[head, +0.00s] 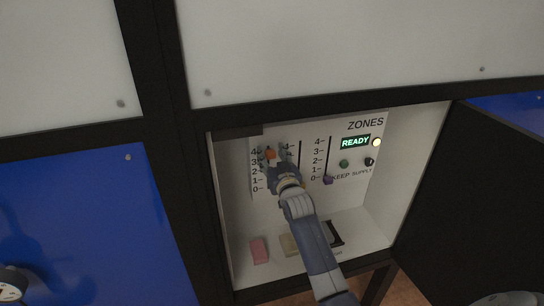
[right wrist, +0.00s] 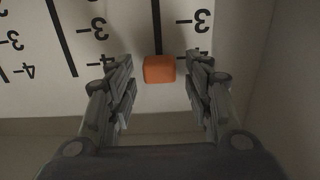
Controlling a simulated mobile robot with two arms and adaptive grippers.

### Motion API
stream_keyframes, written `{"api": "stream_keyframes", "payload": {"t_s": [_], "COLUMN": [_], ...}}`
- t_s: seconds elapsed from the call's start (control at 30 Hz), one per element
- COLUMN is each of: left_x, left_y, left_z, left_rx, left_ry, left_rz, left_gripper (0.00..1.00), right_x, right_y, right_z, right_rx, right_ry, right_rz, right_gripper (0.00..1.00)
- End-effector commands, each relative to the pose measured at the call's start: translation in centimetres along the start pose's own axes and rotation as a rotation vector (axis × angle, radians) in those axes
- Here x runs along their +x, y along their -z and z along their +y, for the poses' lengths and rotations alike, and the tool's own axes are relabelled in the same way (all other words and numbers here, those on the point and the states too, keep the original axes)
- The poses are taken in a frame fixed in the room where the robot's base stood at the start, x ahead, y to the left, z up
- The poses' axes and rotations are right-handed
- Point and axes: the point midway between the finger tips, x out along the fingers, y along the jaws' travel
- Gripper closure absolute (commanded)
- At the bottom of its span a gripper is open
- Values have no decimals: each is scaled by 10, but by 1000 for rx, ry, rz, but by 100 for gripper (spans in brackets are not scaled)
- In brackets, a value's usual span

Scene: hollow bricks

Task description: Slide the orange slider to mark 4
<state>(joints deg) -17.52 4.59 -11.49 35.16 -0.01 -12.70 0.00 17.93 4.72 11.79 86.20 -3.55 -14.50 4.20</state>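The orange slider (head: 270,154) sits near the top of the leftmost scale on the white ZONES panel (head: 358,205), about level with mark 4. In the right wrist view the orange slider (right wrist: 160,69) is at the end of its dark slot, close to the 4 line, with the numbers upside down. My right gripper (head: 273,163) is in front of this scale. In the right wrist view its fingers (right wrist: 160,88) stand apart on either side of the slider, with a gap on each side. It partly hides the panel in the head view. My left gripper is not in view.
A purple slider (head: 327,180) sits near 0 on the right scale. A green READY display (head: 355,142), a lit lamp (head: 377,142), a green button (head: 344,163) and a black knob (head: 369,162) are to the right. A pink block (head: 259,250) lies on the compartment floor. A dark door (head: 475,195) stands open.

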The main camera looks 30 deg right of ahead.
Motion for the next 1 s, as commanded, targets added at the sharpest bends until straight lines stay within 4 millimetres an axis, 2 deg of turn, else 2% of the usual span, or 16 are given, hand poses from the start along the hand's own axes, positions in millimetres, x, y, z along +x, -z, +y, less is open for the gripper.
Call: {"api": "stream_keyframes", "payload": {"t_s": [0.17,0.37,0.8,1.0], "left_x": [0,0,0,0], "left_y": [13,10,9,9], "left_z": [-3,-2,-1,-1], "left_rx": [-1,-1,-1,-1], "left_ry": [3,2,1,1], "left_rz": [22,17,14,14], "left_gripper": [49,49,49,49], "right_x": [-1,-15,-90,-113], "right_y": [-2,-3,-2,-1], "right_z": [0,0,0,0], "right_rx": [0,0,0,0], "right_ry": [0,1,0,0], "right_rz": [-3,-4,-3,-1], "right_gripper": [53,53,53,53]}}
